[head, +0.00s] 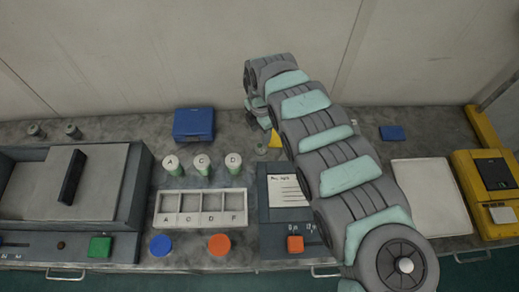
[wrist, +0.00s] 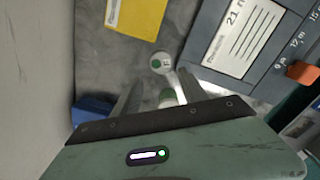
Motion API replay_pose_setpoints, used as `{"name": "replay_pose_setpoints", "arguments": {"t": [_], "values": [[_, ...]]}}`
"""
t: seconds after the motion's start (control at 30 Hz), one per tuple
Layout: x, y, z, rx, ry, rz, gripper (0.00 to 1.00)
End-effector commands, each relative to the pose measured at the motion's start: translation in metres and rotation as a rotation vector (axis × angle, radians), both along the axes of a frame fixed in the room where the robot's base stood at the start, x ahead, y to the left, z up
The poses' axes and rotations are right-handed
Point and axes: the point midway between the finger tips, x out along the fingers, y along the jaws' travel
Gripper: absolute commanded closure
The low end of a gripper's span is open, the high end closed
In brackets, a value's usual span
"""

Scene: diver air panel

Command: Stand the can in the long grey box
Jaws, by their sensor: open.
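Three white cans with lettered lids, A (head: 171,165), C (head: 202,164) and D (head: 233,164), stand behind the long grey box (head: 203,224), which has open compartments marked with letters. Another small round pale-green piece (head: 261,149) lies below my gripper (head: 260,113) in the head view. In the wrist view a white round top with a green spot (wrist: 161,63) shows just beyond my fingers. My gripper is open above the bench.
A blue box (head: 193,124) stands at the back. A yellow piece (head: 275,140) is beside my gripper. A dark panel with a paper card (head: 288,190) and orange button lies right of the box. Blue (head: 161,245) and orange (head: 219,244) discs lie in front of the box.

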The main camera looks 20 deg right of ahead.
Motion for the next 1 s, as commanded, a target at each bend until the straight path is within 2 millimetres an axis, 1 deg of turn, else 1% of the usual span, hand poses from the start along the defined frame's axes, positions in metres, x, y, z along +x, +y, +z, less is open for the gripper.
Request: {"name": "replay_pose_setpoints", "arguments": {"t": [0.03,0.1,0.2,0.3,0.57,0.8,1.0], "values": [[-0.004,0.000,-0.007,-0.002,0.012,0.005,0.50],[-0.006,0.001,-0.018,0.001,0.018,0.008,0.50],[-0.005,0.002,-0.035,0.002,0.018,0.007,0.50],[-0.004,0.000,-0.046,0.001,0.015,0.005,0.50],[-0.002,0.001,-0.063,0.002,0.010,0.004,0.50],[-0.001,0.001,-0.092,0.002,0.011,0.006,0.50],[-0.001,-0.001,-0.105,0.000,0.009,0.004,0.50]]}}
